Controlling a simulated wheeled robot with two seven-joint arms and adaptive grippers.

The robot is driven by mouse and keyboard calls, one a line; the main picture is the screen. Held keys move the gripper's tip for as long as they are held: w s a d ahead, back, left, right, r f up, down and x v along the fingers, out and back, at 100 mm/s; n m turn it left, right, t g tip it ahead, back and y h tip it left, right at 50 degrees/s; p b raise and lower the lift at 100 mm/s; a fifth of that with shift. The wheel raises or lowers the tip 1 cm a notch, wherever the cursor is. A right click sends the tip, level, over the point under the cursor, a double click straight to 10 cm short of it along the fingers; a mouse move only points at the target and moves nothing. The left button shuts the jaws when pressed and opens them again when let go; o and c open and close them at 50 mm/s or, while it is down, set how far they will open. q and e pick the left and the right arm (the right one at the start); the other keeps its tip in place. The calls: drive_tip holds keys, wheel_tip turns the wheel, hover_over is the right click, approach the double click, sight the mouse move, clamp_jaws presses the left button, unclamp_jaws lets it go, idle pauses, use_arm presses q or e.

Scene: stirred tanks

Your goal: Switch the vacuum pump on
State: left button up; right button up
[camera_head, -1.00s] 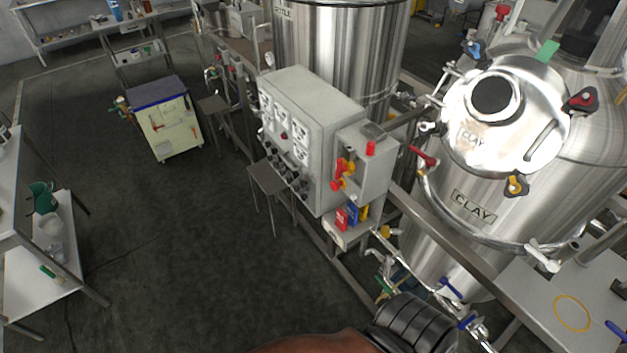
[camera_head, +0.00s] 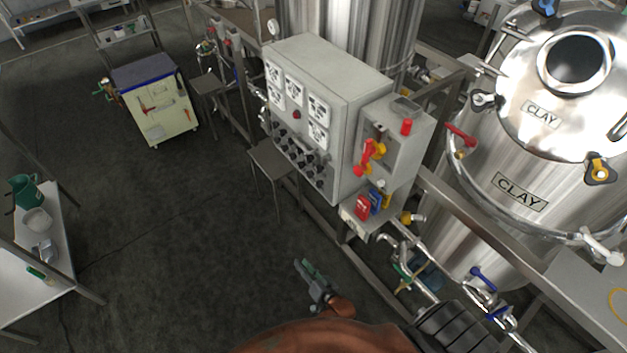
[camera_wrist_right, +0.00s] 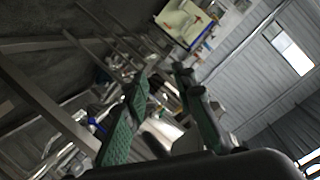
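A grey control cabinet (camera_head: 350,90) stands at the centre of the head view, with white dials and rows of dark knobs on its front. A smaller grey box (camera_head: 405,140) on its right side carries red and yellow handles (camera_head: 369,156) and a red knob on top (camera_head: 406,127). I cannot tell which of these controls the vacuum pump, and I cannot pick out the pump itself. My right gripper (camera_head: 306,268) is low over the floor, in front of and apart from the cabinet. In the wrist view its green fingers (camera_wrist_right: 162,76) are spread and empty. My left gripper is out of view.
A steel tank marked CLAY (camera_head: 520,190) stands at the right behind a metal frame rail. Red and blue items hang below the small box. A stool (camera_head: 272,157) stands before the cabinet. A cart (camera_head: 160,110) is farther left.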

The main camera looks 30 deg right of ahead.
sight(317, 171)
drive_tip(key=w+d+r+m+t+h+b, duration=0.1)
drive_tip(key=w+r+m+t+h+b, duration=0.5)
drive_tip(key=r, duration=0.7)
drive_tip(key=w+d+r+m+t+h+b, duration=0.15)
drive_tip(key=w+r+m+h, duration=0.3)
drive_tip(key=r+m, duration=0.6)
drive_tip(key=d+r+m+g+h+b, duration=0.1)
drive_tip(key=d+r+m+g+h, duration=0.2)
drive_tip(key=r+m+h, duration=0.1)
drive_tip(key=s+d+r+m+g+h+b, duration=0.1)
drive_tip(key=d+r+m+g+h, duration=0.1)
drive_tip(key=r+m, duration=0.5)
drive_tip(key=d+r+m+g+h, duration=0.3)
drive_tip(key=r+m+g+h, duration=0.1)
drive_tip(key=r+m+h, duration=0.1)
drive_tip(key=shift+s+d+r+m+h+b, duration=0.25)
drive_tip(key=shift+d+r+m+h+b, duration=0.15)
drive_tip(key=shift+h, duration=0.25)
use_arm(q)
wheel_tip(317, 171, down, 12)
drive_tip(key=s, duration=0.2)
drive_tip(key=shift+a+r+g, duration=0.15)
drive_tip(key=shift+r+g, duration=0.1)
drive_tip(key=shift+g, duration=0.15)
use_arm(e)
drive_tip(key=shift+w+d+r, duration=0.25)
drive_tip(key=shift+d, duration=0.1)
drive_tip(key=shift+c, duration=0.5)
clamp_jaws()
